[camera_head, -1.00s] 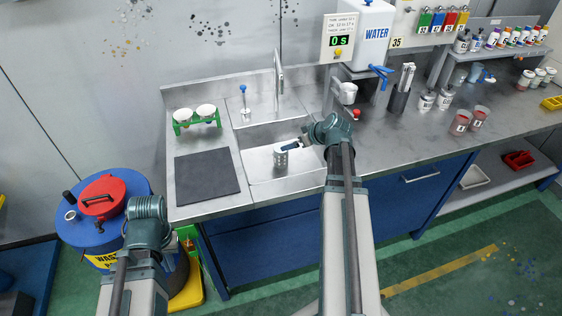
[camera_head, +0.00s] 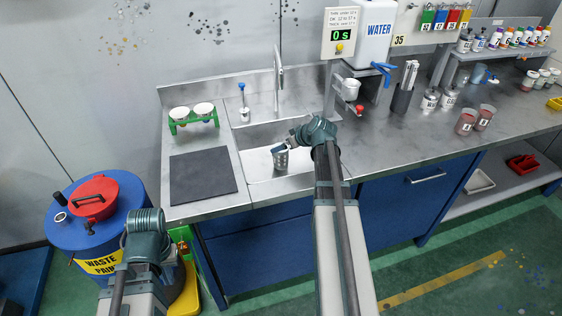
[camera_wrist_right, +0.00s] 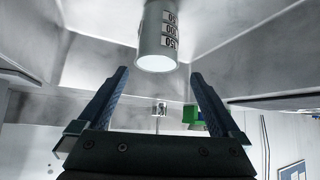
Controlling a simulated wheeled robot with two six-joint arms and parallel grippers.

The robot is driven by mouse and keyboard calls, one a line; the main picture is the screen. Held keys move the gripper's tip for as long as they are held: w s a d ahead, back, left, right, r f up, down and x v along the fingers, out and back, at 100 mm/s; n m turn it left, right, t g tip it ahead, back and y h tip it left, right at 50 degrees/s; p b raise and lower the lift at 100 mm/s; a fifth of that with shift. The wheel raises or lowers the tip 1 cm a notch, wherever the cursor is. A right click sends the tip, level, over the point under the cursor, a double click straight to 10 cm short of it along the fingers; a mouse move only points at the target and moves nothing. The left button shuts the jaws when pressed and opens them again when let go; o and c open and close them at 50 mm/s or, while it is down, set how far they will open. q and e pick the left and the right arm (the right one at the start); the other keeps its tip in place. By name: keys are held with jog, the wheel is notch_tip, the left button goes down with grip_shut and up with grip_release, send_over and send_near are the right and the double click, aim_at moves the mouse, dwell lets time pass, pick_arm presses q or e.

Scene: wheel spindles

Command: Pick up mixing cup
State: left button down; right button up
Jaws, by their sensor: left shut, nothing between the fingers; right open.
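The mixing cup (camera_head: 281,161), a small grey cylinder, stands in the sink in the head view. In the right wrist view the cup (camera_wrist_right: 158,38) shows at the top centre, with number labels on its side. My right gripper (camera_wrist_right: 160,74) is open with two dark blue fingers. The cup's near end shows at about the fingertips, and nothing is gripped. In the head view the right gripper (camera_head: 280,148) is at the cup's top, partly hidden by its wrist; contact cannot be told. My left gripper (camera_head: 147,222) is shut and empty at the lower left, away from the cup.
The sink (camera_head: 262,175) has low walls around the cup, and a tap (camera_head: 278,70) rises behind it. A dark mat (camera_head: 203,175) and a green holder with white bowls (camera_head: 193,119) are at the left. A water tank (camera_head: 375,32) and paint cups (camera_head: 466,122) are at the right.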

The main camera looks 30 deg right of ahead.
jog(key=b+x, duration=0.2)
jog(key=x, duration=0.1)
jog(key=b+x, duration=0.1)
jog(key=shift+d+f+b, duration=0.35)
jog(key=shift+f+b, duration=0.05)
jog(key=shift+f, duration=0.05)
jog(key=shift+w+a+f, duration=0.1)
jog(key=shift+w+f, duration=0.1)
jog(key=shift+w, duration=0.1)
jog(key=shift+r, duration=0.1)
jog(key=shift+c, duration=0.4)
grip_shut()
jog(key=shift+r, duration=0.1)
notch_tip(320, 180, up, 10)
jog(key=p, duration=1)
